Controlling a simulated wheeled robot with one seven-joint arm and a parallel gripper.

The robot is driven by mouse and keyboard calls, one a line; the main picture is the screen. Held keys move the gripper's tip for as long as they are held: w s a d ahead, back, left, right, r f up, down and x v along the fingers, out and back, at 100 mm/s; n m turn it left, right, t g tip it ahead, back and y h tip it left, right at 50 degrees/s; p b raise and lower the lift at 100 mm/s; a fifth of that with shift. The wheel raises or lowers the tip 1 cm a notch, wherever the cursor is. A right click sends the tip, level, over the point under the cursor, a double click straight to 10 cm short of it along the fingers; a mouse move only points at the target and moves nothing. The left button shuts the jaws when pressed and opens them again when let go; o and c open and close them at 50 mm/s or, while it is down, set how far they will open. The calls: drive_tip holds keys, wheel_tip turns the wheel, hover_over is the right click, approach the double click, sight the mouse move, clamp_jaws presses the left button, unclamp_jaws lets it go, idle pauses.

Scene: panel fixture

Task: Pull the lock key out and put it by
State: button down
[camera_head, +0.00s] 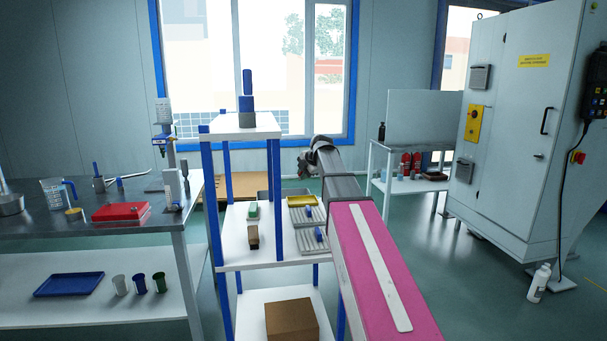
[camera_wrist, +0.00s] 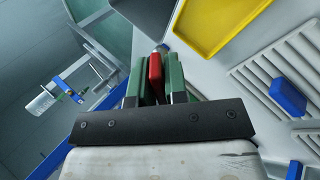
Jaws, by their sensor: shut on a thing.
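My gripper (camera_wrist: 155,85) has its green-sided fingers closed on a small red piece, which I take to be the lock key (camera_wrist: 155,67). Only the key's red upper part shows; the rest is hidden between the fingers. In the head view my gripper (camera_head: 308,164) hangs over the back of the white shelf unit, too small there to show the key. A yellow tray (camera_wrist: 211,20) lies on the white shelf, to the right of the fingers in the wrist view. It also shows in the head view (camera_head: 301,201).
Ribbed grey trays (camera_head: 309,240) with blue pieces lie on the same shelf. A dark grey bin (camera_wrist: 146,22) is behind the fingers. A workbench (camera_head: 60,228) is at left, a grey cabinet (camera_head: 508,130) at right.

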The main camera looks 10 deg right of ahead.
drive_tip(key=shift+f, duration=3.2)
drive_tip(key=c, duration=1.1)
unclamp_jaws()
drive_tip(key=shift+o, duration=0.2)
drive_tip(key=shift+s+r, duration=0.1)
